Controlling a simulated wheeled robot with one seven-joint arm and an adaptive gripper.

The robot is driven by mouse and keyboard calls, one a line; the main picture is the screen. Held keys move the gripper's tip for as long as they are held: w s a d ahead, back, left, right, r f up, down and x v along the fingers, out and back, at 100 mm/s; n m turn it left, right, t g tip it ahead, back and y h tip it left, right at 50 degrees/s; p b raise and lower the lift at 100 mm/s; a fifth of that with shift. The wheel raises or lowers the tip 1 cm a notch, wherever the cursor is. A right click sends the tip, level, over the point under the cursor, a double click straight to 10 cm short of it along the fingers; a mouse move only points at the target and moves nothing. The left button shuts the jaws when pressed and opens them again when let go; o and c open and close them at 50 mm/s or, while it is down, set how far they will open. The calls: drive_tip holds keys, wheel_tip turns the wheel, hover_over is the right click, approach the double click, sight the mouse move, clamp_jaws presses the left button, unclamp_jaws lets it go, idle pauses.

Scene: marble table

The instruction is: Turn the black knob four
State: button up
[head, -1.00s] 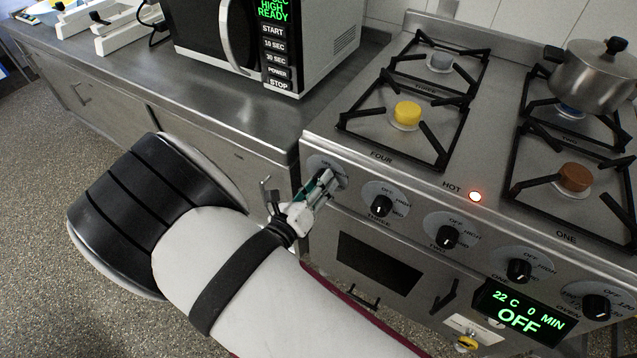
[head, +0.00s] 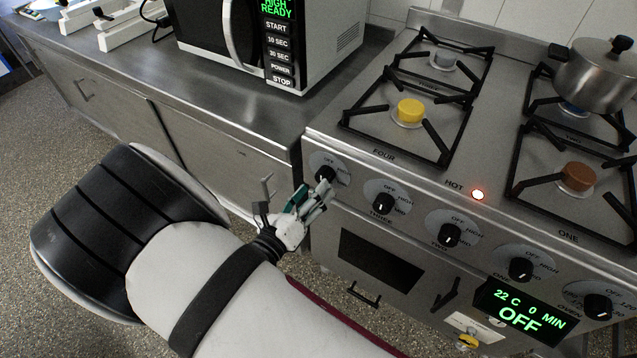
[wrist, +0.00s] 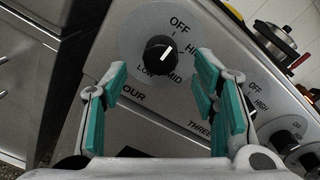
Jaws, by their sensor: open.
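My gripper (head: 322,190) is just in front of and slightly below the knob in the head view. In the wrist view my gripper (wrist: 160,75) is open, with a green-padded finger on each side of the knob's line. The knob stands free beyond the fingertips, with no visible contact.
More knobs run right along the panel, the nearest being knob three (head: 384,203). A pot (head: 596,78) stands on the back right burner over a blue flame. A red light (head: 478,194) glows by HOT. A microwave (head: 310,45) stands on the counter to the left.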

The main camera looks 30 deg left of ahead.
drive_tip(key=s, duration=0.3)
drive_tip(key=shift+s, duration=0.15)
idle(0.4)
